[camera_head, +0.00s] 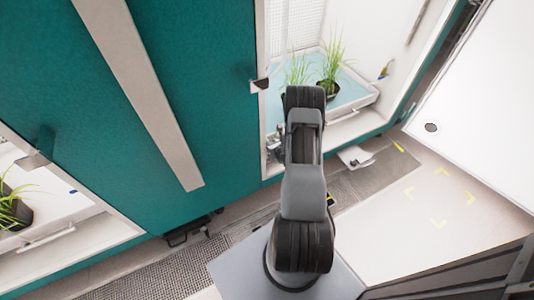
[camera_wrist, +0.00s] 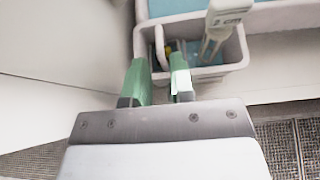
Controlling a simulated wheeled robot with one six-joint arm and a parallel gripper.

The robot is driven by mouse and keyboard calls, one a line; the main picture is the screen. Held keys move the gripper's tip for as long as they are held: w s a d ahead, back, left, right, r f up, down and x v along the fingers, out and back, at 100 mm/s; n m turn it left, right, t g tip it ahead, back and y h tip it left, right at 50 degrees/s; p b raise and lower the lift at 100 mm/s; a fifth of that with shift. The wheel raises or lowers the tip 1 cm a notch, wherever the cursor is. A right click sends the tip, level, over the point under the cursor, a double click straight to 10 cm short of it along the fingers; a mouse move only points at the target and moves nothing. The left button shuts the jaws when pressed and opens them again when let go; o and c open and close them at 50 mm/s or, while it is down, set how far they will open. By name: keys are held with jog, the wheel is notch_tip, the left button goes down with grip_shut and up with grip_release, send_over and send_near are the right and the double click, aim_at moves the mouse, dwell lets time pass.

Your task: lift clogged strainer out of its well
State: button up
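In the wrist view my gripper (camera_wrist: 160,70) has two green fingertips with a gap between them. They point at a grey-white open-topped bin (camera_wrist: 238,58), whose near edge is just beyond them. A pale upright strip (camera_wrist: 159,44) stands at the bin's left, in line with the gap; I cannot tell whether it is a strainer handle or whether the fingers touch it. A pale tool marked "2 cm" (camera_wrist: 216,30) leans in the bin over a blue patch. No strainer or well is clearly recognisable.
In the head view, potted grass (camera_head: 328,88) stands on a blue-lined tray (camera_head: 350,92) in the open chamber. A teal door (camera_head: 200,70) with a long pale bar is at left. A white surface (camera_head: 480,100) is at right. Pale floor with yellow marks is clear.

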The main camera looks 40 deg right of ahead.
jog(key=shift+b+x, duration=0.95)
jog(key=shift+x, duration=1.65)
jog(key=shift+r, duration=0.15)
jog(key=shift+r, duration=0.1)
grip_shut()
